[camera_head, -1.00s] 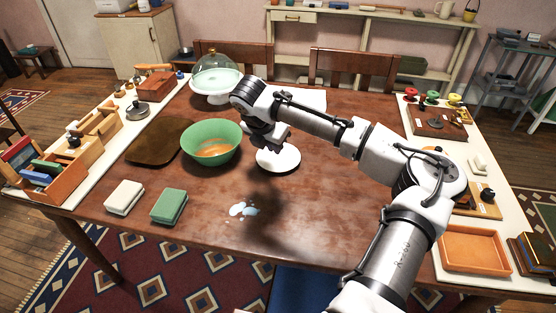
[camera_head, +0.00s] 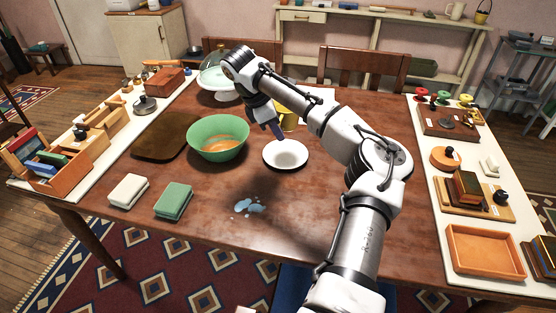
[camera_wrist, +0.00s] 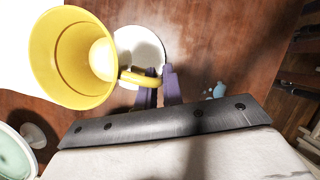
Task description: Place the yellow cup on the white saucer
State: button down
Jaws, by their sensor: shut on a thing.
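The yellow cup (camera_head: 288,119) shows partly behind my arm in the head view, just beyond the white saucer (camera_head: 286,154). In the wrist view the cup (camera_wrist: 68,60) has its open mouth towards the camera. My gripper (camera_wrist: 158,88) is shut on the cup's handle, with its purple fingers on either side. My gripper also shows in the head view (camera_head: 276,132), above the saucer's far side. The saucer is empty in the head view and shows partly behind the cup in the wrist view (camera_wrist: 143,42). I cannot tell how high the cup is.
A green bowl (camera_head: 218,138) stands left of the saucer. A glass-domed cake stand (camera_head: 222,90) is at the back. White (camera_head: 128,191) and green (camera_head: 173,201) sponges lie front left, near a pale spill (camera_head: 249,206).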

notch_tip(320, 180, down, 11)
jog(key=shift+r+p, duration=0.2)
jog(key=shift+p, duration=0.35)
jog(key=c, duration=1.5)
grip_release()
jog(key=shift+f, duration=0.1)
jog(key=shift+c, duration=0.2)
jog(key=b+v, duration=0.1)
jog(key=v, duration=1.1)
